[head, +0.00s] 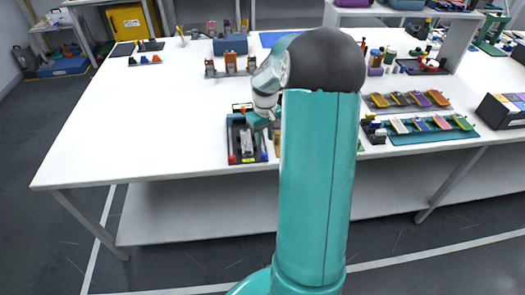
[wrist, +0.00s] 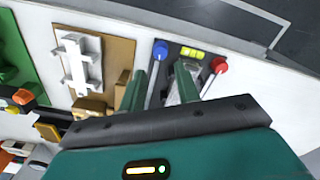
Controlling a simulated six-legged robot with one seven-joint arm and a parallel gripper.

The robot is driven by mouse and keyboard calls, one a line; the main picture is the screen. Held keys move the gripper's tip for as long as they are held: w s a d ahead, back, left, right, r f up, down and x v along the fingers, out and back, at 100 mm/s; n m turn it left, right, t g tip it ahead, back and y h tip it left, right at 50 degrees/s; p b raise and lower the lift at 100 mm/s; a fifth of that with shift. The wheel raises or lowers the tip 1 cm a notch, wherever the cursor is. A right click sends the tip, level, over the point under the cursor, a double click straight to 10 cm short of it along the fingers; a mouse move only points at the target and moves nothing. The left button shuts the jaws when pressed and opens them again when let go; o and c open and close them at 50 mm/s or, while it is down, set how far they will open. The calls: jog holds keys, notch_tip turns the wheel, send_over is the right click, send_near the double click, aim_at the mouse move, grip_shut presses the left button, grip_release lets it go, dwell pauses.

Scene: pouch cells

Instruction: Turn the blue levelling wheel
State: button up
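The blue levelling wheel (wrist: 160,50) shows in the wrist view on a dark fixture, just beyond my fingertips. In the head view the blue wheel (head: 264,155) is small, at the fixture's front right corner. A red wheel (wrist: 219,65) sits to its right in the wrist view, with a yellow-green bubble level (wrist: 192,52) between the two. My gripper (wrist: 160,72) is open, its two green fingers apart, with the blue wheel ahead of the gap. I cannot tell whether they touch it. In the head view my arm partly covers the fixture (head: 236,138).
A brown board with a white bracket (wrist: 80,60) lies left of the fixture in the wrist view. Trays of coloured cells (head: 430,130) lie to the right in the head view. The white table (head: 130,125) is clear on the left; its front edge is close to the fixture.

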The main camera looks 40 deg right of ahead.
aim_at(264, 154)
notch_tip(264, 154, down, 7)
jog(key=shift+f, duration=0.2)
grip_shut()
jog(key=c, duration=0.7)
grip_release()
jog(key=shift+m, duration=0.3)
